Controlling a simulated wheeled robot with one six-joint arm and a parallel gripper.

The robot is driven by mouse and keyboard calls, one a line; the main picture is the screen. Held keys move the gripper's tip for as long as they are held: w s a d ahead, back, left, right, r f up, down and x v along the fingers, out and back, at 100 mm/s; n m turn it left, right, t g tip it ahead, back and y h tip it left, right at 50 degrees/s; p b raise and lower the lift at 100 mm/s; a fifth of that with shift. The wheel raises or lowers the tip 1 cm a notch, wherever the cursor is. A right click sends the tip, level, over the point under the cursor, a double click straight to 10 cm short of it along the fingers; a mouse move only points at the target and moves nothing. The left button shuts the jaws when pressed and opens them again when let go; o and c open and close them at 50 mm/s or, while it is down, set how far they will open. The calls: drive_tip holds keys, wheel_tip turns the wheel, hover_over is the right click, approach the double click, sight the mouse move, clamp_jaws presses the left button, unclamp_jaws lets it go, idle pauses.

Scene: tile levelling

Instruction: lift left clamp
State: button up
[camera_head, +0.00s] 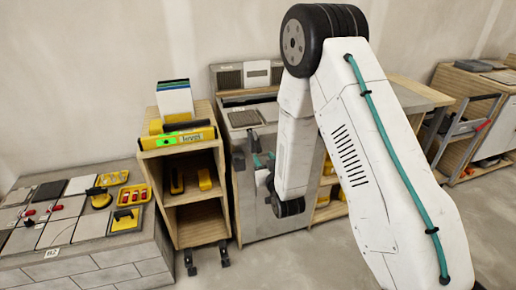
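The grey-block platform (95,270) at the left carries grey, white and black tiles. Small red pieces (56,208) sit on the tiles at the left, with thin dark lines near them; another red piece (29,212) lies further left. They may be clamps, but they are too small to tell, and I cannot tell which is the left clamp. My white arm with a teal hose fills the right middle. What seems to be my gripper (262,163), dark with teal parts, shows small in front of the grey cabinet, far right of the tiles. Its fingers are unclear.
A yellow tray with red pieces (143,193) and black-and-yellow tools stand on the platform's right side. A wooden cart (200,230) on castors holds a yellow level (178,138) with a green display. A grey cabinet (262,222) stands behind my arm. Floor at front is clear.

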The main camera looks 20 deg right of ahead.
sight(260, 151)
drive_tip(key=w, duration=0.7)
drive_tip(key=shift+w, duration=0.3)
clamp_jaws()
